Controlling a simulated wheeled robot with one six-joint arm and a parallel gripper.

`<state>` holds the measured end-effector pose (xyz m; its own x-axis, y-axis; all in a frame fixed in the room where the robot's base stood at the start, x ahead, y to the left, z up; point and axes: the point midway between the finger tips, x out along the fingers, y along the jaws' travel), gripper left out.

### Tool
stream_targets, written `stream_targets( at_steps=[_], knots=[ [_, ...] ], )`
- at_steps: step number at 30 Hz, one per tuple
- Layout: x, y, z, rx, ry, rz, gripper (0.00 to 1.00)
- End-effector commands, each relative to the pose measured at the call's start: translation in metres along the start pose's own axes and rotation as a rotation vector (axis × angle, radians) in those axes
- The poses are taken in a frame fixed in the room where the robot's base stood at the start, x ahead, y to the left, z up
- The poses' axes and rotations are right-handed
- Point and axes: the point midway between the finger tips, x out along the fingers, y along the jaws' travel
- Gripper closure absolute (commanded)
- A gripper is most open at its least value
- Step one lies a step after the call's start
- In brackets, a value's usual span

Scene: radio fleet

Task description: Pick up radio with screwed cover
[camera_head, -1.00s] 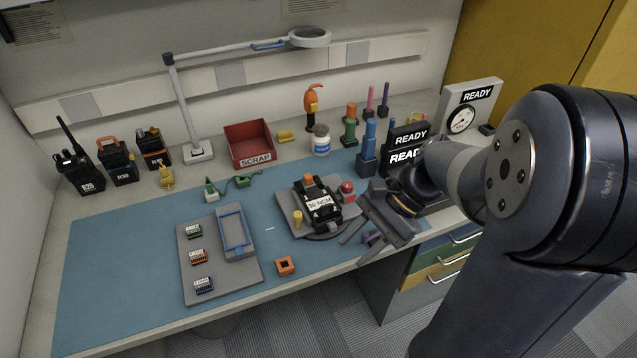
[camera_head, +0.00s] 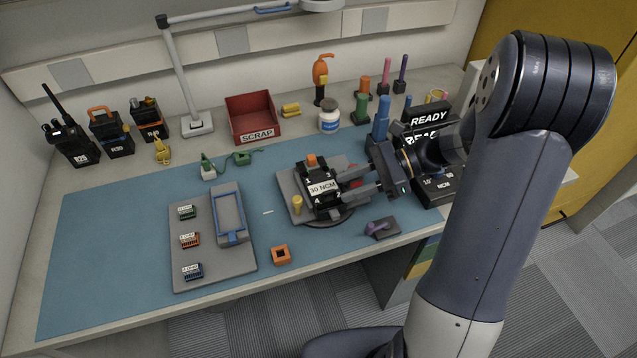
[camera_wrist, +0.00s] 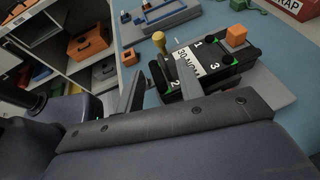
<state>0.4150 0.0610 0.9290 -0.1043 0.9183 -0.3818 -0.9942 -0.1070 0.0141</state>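In the wrist view the radio (camera_wrist: 215,54) shows numbered corners with green marks and an orange block at one end. Whether its cover is screwed down I cannot tell. My gripper (camera_head: 348,184) is open at the radio's right side, fingers pointing left towards it. In the wrist view my gripper (camera_wrist: 162,74) has its fingers apart, with the right finger in front of part of the radio. I cannot tell whether they touch it.
A yellow-handled tool (camera_head: 297,204) stands beside the radio. A red part (camera_head: 357,184) is partly hidden behind my fingers. Bottle (camera_head: 328,119), blue post (camera_head: 380,121) and "READY" box (camera_head: 429,118) stand behind and right. Grey tray (camera_head: 207,268) lies left. Several radios (camera_head: 110,134) stand far left.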

Motion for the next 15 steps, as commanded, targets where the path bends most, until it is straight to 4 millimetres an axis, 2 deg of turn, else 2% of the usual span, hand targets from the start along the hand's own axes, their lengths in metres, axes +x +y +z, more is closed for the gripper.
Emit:
stream_targets(
  at_steps=[9,15],
  knots=[
    [0.044,-0.002,0.001,0.000,0.000,0.004,0.64],
    [0.050,-0.003,0.000,-0.001,0.001,0.001,0.64]
  ],
)
